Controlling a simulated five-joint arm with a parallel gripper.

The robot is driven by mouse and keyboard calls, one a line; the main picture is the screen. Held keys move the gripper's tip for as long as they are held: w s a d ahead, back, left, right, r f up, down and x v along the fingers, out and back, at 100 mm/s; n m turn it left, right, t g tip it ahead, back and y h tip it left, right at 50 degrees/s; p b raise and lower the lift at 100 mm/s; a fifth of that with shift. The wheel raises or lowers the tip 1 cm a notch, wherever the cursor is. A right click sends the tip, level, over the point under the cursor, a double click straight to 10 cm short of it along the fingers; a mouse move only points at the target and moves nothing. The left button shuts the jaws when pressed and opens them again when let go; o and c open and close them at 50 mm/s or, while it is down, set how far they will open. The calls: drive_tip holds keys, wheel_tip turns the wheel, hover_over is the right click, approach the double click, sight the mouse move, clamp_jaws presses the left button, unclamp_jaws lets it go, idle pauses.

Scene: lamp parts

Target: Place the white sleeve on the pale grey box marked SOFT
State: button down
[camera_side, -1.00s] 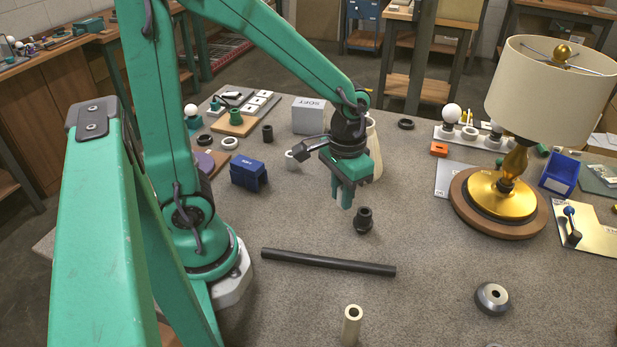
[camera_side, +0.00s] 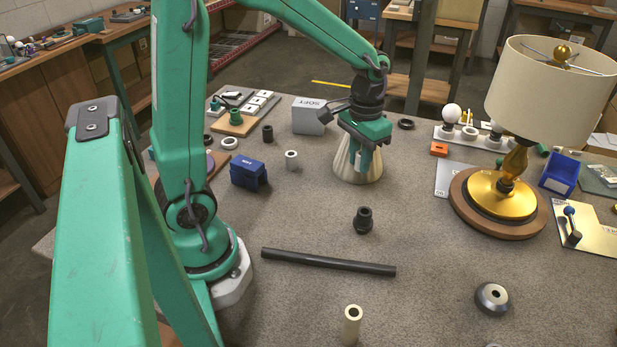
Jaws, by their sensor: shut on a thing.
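A small white hollow cylinder, which I take as the white sleeve (camera_side: 291,160), stands upright on the bench, left of my gripper and apart from it. The pale grey box marked SOFT (camera_side: 309,118) stands behind it, with its top bare. My gripper (camera_side: 364,172) points down at the cream cone-shaped shade (camera_side: 345,165) and is shut on it, as far as I can tell. The arm hides the shade's upper part, and the exact contact is hard to see.
A blue box (camera_side: 248,173) stands left of the sleeve. A dark fitting (camera_side: 363,220), a long black rod (camera_side: 328,262) and a cream tube (camera_side: 351,325) are nearer the camera. A gold lamp (camera_side: 498,190) stands at the right. Bare bench lies between them.

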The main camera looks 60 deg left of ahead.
drive_tip(key=shift+n, duration=0.4)
drive_tip(key=w+a+r, duration=0.1)
drive_tip(key=w+a, duration=0.1)
drive_tip(key=a, duration=0.2)
drive_tip(key=w+a+r, duration=0.2)
drive_tip(key=w+a, duration=0.1)
drive_tip(key=a, duration=0.2)
drive_tip(key=w+a+r, duration=0.1)
drive_tip(key=w+a, duration=0.2)
drive_tip(key=a, duration=0.1)
drive_tip(key=shift+a+r, duration=0.2)
drive_tip(key=shift+a, duration=0.1)
drive_tip(key=a+r, duration=0.3)
drive_tip(key=a, duration=1.1)
hover_over(308, 103)
drive_tip(key=shift+n, duration=0.3)
wheel_tip(308, 103, down, 7)
drive_tip(key=shift+f, duration=2.05)
drive_tip(key=shift+f, duration=0.15)
drive_tip(key=c, duration=1.3)
unclamp_jaws()
drive_tip(key=shift+o, duration=0.2)
wheel_tip(308, 103, up, 12)
drive_tip(key=shift+r, duration=0.2)
